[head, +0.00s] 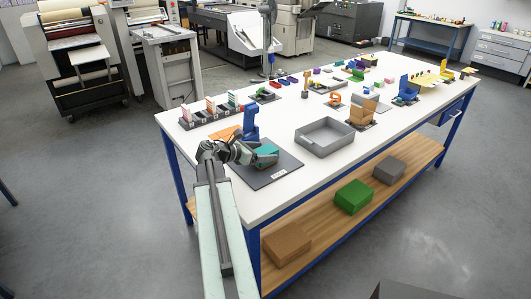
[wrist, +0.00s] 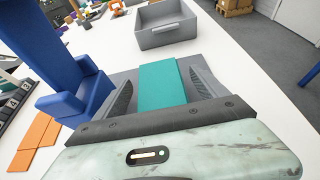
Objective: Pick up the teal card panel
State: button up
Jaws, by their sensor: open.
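The teal card panel (wrist: 162,84) lies flat on a dark grey mat, seen between the two fingers of my gripper (wrist: 162,92) in the wrist view. The fingers are apart, one on each side of the panel. I cannot tell whether they touch it. In the head view the teal card panel (head: 266,150) shows just beyond my gripper (head: 262,156), partly covered by it. The dark grey mat (head: 285,173) has a small white label at its front edge.
A blue stand (head: 251,122) rises close behind my gripper, and orange flat pieces (wrist: 38,138) lie beside it. A grey open tray (head: 324,137) stands to the right. A rack with coloured cards (head: 211,108) is at the back left.

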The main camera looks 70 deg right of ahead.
aim_at(267, 150)
jog(key=b+x, duration=0.1)
jog(key=x, duration=0.3)
jog(key=shift+r, duration=0.2)
jog(key=c, duration=1.4)
